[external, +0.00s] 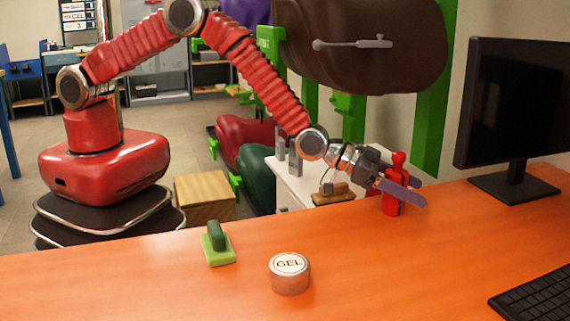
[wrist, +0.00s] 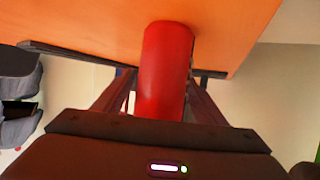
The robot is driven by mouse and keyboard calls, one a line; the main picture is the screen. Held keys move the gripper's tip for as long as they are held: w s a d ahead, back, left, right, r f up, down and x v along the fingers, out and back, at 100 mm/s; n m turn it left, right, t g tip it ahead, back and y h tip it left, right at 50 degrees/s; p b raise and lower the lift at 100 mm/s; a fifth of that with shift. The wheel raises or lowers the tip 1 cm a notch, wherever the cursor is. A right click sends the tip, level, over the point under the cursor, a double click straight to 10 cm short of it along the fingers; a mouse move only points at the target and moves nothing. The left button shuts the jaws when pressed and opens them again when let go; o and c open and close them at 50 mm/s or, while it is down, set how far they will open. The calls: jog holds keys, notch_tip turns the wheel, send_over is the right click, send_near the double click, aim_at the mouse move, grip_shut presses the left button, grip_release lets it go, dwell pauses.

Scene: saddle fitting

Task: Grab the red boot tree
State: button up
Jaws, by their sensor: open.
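The red boot tree (external: 394,207) is a small upright bottle-shaped piece with a rounded knob on top. It stands on the orange table near its far edge, left of the monitor. My gripper (external: 408,190) is at the boot tree, with a grey finger crossing in front of its middle. In the wrist view the boot tree (wrist: 166,70) shows as a red cylinder between my two open fingers. The fingers look apart from it on both sides, though contact is hard to judge. Part of its body is hidden by my gripper in both views.
A round tin marked GEL (external: 289,275) and a green-handled brush or block (external: 217,245) stand on the orange table (external: 130,290). A monitor (external: 515,110) and keyboard (external: 535,295) are at the right. A brown saddle-like form (external: 365,65) hangs on green supports behind my arm.

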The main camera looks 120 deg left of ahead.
jog(key=shift+c, duration=0.6)
jog(key=c, duration=1.1)
jog(key=shift+r, duration=0.15)
jog(key=shift+c, duration=0.2)
notch_tip(320, 180, up, 10)
dwell(0.3)
